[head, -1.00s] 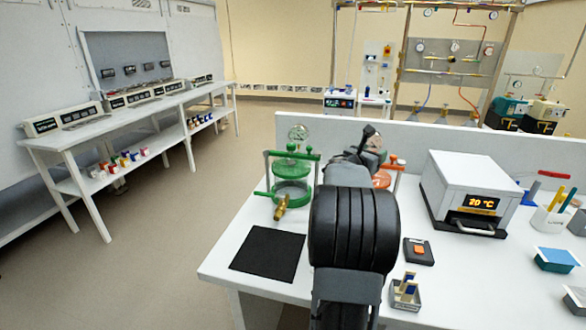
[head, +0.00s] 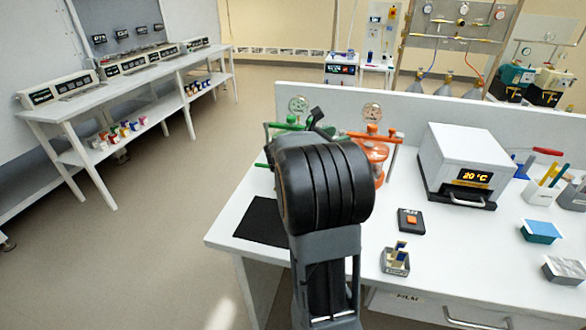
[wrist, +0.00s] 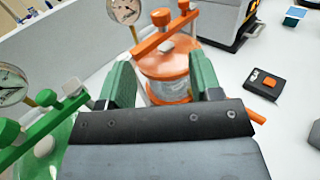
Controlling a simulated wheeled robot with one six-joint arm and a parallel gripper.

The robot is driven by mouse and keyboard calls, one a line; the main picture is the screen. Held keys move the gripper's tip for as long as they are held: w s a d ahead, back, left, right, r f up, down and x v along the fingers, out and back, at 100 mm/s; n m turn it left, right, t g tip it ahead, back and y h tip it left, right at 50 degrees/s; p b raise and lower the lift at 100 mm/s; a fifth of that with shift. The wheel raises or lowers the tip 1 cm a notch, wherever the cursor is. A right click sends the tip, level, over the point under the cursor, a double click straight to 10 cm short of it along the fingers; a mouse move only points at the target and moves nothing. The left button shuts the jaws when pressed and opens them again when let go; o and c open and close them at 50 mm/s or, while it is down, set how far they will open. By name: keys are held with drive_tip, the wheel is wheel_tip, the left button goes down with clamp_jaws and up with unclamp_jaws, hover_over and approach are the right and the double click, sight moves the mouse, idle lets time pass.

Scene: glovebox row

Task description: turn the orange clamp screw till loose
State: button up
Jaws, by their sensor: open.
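The orange clamped vessel (head: 370,158) stands at the back of the white bench, right of my arm. Its orange clamp screw (head: 372,129) stands on top, and the round knob shows in the wrist view (wrist: 160,17) above an orange crossbar (wrist: 165,38). In the wrist view my gripper (wrist: 161,80) is open, its two green fingers apart, with the orange lid and clear body seen between and beyond them. The fingers do not appear to touch the screw. In the head view my arm hides most of the gripper.
A green clamped vessel (wrist: 40,138) is close on the left, mostly hidden by my arm in the head view. Dial gauges stand behind both vessels. A white 20 °C heater box (head: 466,160) is right. A black mat (head: 262,222) and small switch box (head: 411,220) lie nearer.

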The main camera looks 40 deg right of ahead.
drive_tip(key=s+a+r+m+t+y+p, duration=0.1)
drive_tip(key=a+m+y+p, duration=0.3)
drive_tip(key=a, duration=0.6)
drive_tip(key=s+a+r+m+t+y+p, duration=0.1)
drive_tip(key=s+a+m+y+p, duration=0.3)
drive_tip(key=a, duration=0.6)
drive_tip(key=shift+m+t+y+p, duration=0.55)
drive_tip(key=shift+m+t+y, duration=0.35)
drive_tip(key=shift+m+y, duration=0.2)
